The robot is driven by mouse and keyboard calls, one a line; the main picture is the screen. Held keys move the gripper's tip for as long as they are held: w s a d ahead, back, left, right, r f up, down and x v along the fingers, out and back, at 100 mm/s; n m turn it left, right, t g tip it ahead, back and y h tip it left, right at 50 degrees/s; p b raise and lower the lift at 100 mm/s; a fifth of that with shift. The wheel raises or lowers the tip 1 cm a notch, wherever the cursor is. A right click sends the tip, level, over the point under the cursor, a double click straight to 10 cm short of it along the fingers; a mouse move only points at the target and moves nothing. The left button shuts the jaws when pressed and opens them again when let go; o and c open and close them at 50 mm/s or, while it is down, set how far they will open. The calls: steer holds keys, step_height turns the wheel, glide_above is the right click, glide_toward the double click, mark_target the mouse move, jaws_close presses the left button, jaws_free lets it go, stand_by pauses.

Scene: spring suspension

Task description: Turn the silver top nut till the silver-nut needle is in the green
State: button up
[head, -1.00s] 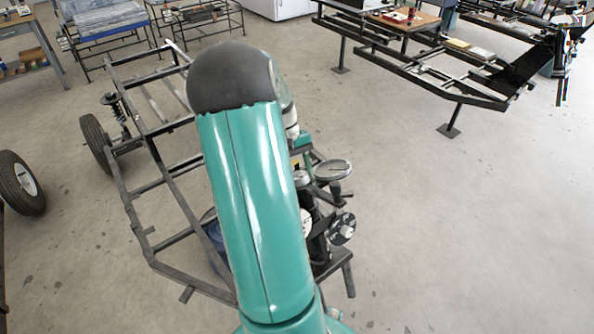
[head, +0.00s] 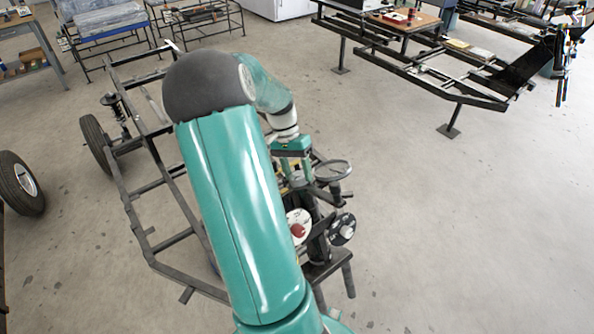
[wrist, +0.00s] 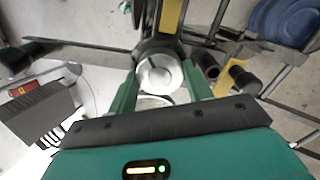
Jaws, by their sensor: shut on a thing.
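The silver top nut (wrist: 158,74) is a round, bright metal cap in the wrist view, with a narrow slot line across it. My gripper (wrist: 161,70) has its two green fingers on either side of the nut, shut on it. In the head view my gripper (head: 295,168) points down at the top of the suspension strut, and its fingertips are small there. Below it stand a white dial with a red part (head: 299,227) and a black-and-white dial (head: 343,229). I cannot tell which one carries the silver-nut needle, nor read any needle.
A dark stool-like stand (head: 325,268) bears the strut. A black tube frame (head: 165,185) lies to the left. Open concrete floor (head: 450,230) is on the right.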

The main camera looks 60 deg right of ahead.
steer(key=shift+a+f+m, duration=0.1)
steer(key=shift+m, duration=0.6)
steer(key=o, duration=1)
steer(key=v, duration=1.4)
